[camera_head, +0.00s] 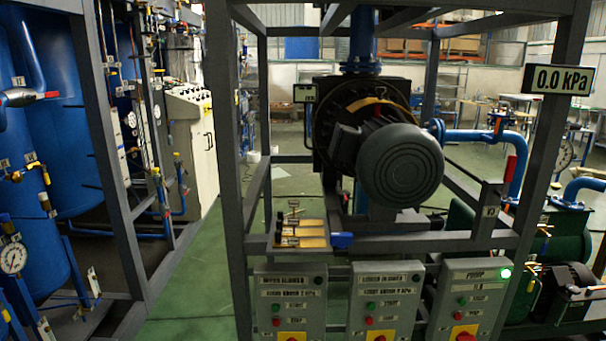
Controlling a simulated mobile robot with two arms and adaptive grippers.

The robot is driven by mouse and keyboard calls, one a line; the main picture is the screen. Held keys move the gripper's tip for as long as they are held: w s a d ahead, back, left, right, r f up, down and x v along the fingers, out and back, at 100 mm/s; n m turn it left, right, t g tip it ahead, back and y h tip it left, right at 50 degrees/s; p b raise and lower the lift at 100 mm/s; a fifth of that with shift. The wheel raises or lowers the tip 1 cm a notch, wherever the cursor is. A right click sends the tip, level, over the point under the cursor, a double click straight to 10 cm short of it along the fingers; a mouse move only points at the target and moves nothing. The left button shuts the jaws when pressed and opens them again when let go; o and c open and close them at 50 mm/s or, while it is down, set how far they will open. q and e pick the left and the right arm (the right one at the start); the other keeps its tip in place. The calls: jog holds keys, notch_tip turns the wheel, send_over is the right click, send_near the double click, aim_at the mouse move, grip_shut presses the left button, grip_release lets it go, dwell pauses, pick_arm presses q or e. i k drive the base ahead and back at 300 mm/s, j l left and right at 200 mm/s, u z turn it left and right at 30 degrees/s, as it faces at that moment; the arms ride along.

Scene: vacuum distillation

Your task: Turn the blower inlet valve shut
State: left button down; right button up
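The blower is in the middle of the head view, with a large dark motor (401,165) inside a grey steel frame (235,200). A blue pipe (363,42) comes down onto it from above. A blue horizontal pipe (472,135) leaves it to the right, with a valve-like fitting (500,120) on it. A red handle (510,168) stands nearly upright just below that pipe. No label shows which fitting is the blower inlet valve, and I cannot tell its position. Neither of my grippers is in view.
Several grey control boxes stand in front, including the pump box (475,300) with its green lamp lit. A sign (557,79) reads 0.0 kPa. Green floor (190,290) is clear between the frames.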

aim_at(52, 93)
jog(key=i+j+u, duration=0.35)
jog(key=j, duration=0.35)
jog(key=i+j+u, duration=0.35)
jog(key=i+j, duration=0.2)
jog(key=i+j+u, duration=0.35)
jog(key=i, duration=0.3)
